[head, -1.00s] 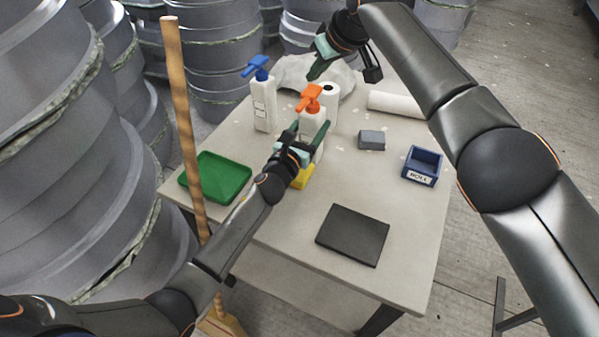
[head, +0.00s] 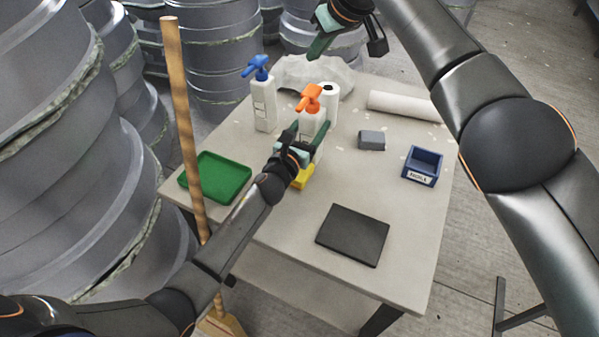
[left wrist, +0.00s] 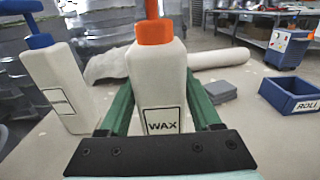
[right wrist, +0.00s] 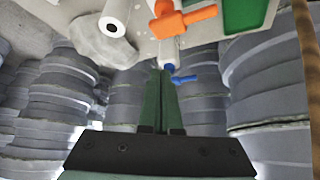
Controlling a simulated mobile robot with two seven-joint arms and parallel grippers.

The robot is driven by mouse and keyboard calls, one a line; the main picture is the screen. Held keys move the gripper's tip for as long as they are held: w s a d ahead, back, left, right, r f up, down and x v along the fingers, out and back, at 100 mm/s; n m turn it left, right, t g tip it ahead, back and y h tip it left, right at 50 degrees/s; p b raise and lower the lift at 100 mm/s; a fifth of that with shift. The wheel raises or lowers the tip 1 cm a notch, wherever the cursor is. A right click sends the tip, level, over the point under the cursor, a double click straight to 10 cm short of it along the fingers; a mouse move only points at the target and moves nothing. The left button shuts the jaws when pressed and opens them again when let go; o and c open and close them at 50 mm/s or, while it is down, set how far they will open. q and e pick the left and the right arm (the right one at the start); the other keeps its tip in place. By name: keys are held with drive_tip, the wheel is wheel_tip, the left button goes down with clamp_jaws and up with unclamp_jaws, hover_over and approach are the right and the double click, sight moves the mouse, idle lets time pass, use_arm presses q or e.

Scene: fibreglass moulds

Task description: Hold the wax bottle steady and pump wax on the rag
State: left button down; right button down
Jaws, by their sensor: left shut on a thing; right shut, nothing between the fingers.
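The white wax bottle (left wrist: 158,75) stands upright with an orange pump head (head: 310,95); its WAX label faces the left wrist camera. My left gripper (head: 306,140) is shut around the bottle's body, its green fingers on both sides in the left wrist view. A flat yellow piece (head: 303,180), perhaps the rag, lies on the table by the bottle, partly hidden by my left gripper. My right gripper (head: 313,50) is shut and empty, high up beyond the bottle; its fingers (right wrist: 161,80) are together in the right wrist view, with the orange pump beyond them.
A blue-pump bottle (head: 263,98) stands left of the wax bottle. On the table (head: 290,235) are a green tray (head: 222,177), paper roll (head: 331,98), grey block (head: 371,140), blue bin (head: 422,166) and black mat (head: 352,236). A wooden pole (head: 183,120) rises at the left edge.

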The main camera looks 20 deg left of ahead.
drive_tip(key=shift+r, duration=0.7)
use_arm(q)
unclamp_jaws()
drive_tip(key=s+a, duration=0.2)
drive_tip(key=s, duration=0.9)
drive_tip(key=shift+s+a, duration=0.15)
drive_tip(key=shift+s, duration=0.25)
